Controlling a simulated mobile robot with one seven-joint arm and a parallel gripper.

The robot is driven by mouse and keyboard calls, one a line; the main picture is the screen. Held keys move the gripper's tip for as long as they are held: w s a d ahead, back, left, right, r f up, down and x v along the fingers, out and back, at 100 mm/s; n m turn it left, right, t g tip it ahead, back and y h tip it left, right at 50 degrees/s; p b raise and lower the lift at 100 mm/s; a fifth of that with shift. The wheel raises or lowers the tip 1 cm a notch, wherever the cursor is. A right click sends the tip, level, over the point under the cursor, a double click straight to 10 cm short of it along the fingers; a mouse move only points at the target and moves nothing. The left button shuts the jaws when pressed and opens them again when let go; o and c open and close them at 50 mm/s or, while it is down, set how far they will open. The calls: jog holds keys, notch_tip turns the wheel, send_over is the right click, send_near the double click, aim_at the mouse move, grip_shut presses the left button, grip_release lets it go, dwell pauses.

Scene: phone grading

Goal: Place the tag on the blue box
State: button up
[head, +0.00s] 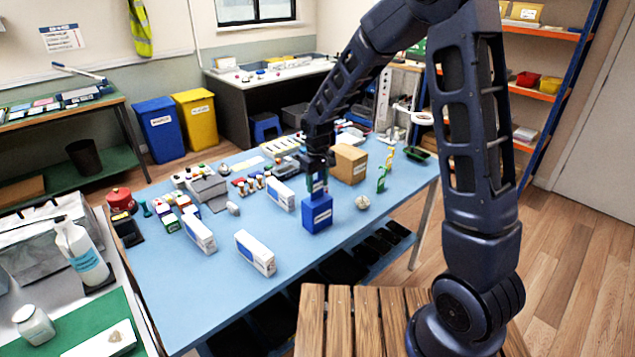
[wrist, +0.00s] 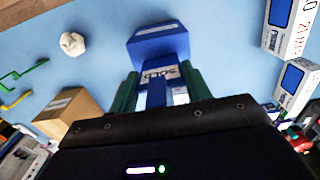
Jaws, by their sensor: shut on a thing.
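The blue box (head: 317,214) stands near the front edge of the blue table, with a white label on its side. It also shows in the wrist view (wrist: 160,45), just beyond my fingertips. My gripper (head: 318,183) points down right above the box. In the wrist view my green fingers (wrist: 160,92) are shut on a small blue and white piece (wrist: 156,94), which looks like the tag. The fingers hide part of it. I cannot tell whether the piece touches the box.
A cardboard box (head: 349,163) stands behind to the right, and a whitish crumpled lump (head: 362,202) lies right of the blue box. White cartons (head: 255,252) stand to the left. The table's (head: 200,300) front left is clear.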

jog(key=shift+f, duration=0.1)
jog(key=o, duration=0.9)
jog(key=shift+o, duration=0.2)
notch_tip(320, 180, up, 12)
jog(key=shift+r, duration=0.15)
jog(key=shift+d, duration=0.1)
